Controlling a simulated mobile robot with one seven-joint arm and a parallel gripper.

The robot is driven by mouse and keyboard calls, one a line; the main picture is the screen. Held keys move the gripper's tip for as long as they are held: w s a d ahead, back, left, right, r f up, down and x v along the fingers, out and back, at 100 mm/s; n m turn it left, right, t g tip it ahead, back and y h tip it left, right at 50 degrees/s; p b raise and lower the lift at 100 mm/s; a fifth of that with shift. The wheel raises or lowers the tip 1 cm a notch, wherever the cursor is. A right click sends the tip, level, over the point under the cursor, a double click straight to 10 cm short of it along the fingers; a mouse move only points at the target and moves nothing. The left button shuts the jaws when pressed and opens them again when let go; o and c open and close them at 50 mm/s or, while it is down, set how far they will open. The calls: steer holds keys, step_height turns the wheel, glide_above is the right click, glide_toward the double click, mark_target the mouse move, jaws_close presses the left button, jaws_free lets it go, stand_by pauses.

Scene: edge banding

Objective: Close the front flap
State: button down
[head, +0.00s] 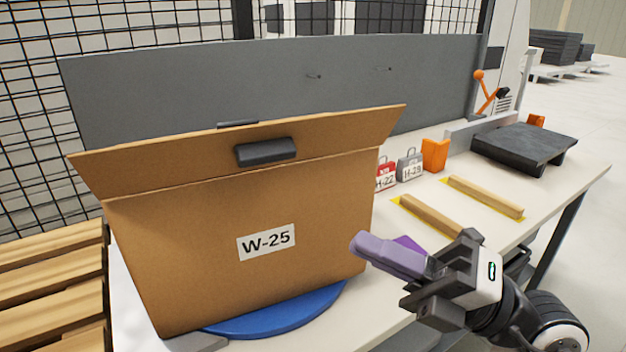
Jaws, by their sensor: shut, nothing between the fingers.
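A brown cardboard box (190,255) labelled W-25 stands on a blue round disc (285,314) on the bench. Its front flap (180,160) is open and tilts up and outward from the front top edge, with a black handle block (266,151) on it. The inside of the box and its other flaps are hidden behind this flap, apart from a small dark piece at its top edge. My gripper (362,246) has purple fingers, is shut and empty, and is in front of the box's lower right side, below the flap's level. I cannot tell whether it touches the box.
On the white bench (575,190) stand red and grey tagged padlocks (410,167), an orange block (434,155), two wooden bars (486,197) and a black slab (525,146). A grey panel (280,85) stands behind. A wooden pallet (50,285) is at left.

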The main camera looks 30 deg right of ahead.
steer(key=d, duration=0.2)
steer(key=p, duration=0.5)
glide_toward(261, 160)
steer(key=shift+t, duration=0.3)
steer(key=shift+f+x, duration=0.2)
steer(key=shift+x, duration=2.8)
steer(key=shift+s+a, duration=0.1)
steer(key=shift+a, duration=0.1)
steer(key=shift+d+h, duration=0.1)
steer(key=shift+h, duration=0.2)
